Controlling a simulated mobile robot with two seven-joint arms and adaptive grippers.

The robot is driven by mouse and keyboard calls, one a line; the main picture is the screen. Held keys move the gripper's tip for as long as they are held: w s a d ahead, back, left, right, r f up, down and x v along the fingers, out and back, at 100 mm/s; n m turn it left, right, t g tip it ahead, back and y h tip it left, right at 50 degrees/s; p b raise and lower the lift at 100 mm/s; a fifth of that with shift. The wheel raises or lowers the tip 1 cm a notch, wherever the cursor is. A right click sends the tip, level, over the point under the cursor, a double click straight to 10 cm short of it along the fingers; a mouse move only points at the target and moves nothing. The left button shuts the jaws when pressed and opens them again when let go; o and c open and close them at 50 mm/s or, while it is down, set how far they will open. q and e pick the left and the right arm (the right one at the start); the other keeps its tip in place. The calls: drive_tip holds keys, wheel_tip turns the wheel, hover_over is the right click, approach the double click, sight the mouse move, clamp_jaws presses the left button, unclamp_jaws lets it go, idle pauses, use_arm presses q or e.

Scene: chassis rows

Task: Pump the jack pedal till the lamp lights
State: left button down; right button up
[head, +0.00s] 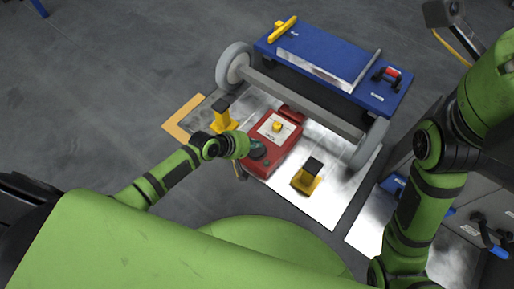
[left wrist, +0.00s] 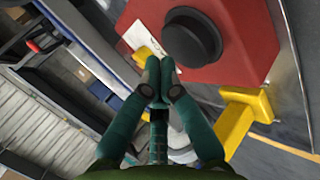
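The red jack (head: 289,138) lies on a pale floor plate under the chassis's near side, with a yellow piece on its white top panel. My left gripper (head: 255,151) is at the jack's near-left end. In the left wrist view its two dark teal fingers (left wrist: 160,76) are together at the tips, with nothing seen between them. Just beyond the tips is a round black pad (left wrist: 192,36) on the red jack body (left wrist: 248,35), apparently the pedal. I cannot tell whether the fingers touch it. I cannot make out a lit lamp. My right gripper is out of view.
The blue chassis (head: 322,52) with grey wheels (head: 234,66) stands over the plate (head: 345,193). Yellow stands with black tops flank the jack, one left (head: 222,116) and one right (head: 308,178). Grey equipment (head: 470,207) is at the right. Open floor lies at left.

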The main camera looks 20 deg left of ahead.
sight(255, 150)
use_arm(q)
drive_tip(key=shift+f, duration=0.1)
drive_tip(key=shift+f, duration=0.35)
idle(0.4)
drive_tip(key=shift+f+b, duration=0.75)
drive_tip(key=shift+f, duration=0.25)
idle(0.6)
drive_tip(key=shift+r, duration=0.1)
drive_tip(key=shift+r+p, duration=1.25)
drive_tip(key=shift+p, duration=0.25)
drive_tip(key=shift+r, duration=0.1)
wheel_tip(255, 150, up, 5)
drive_tip(key=p, duration=0.5)
drive_tip(key=shift+p, duration=0.35)
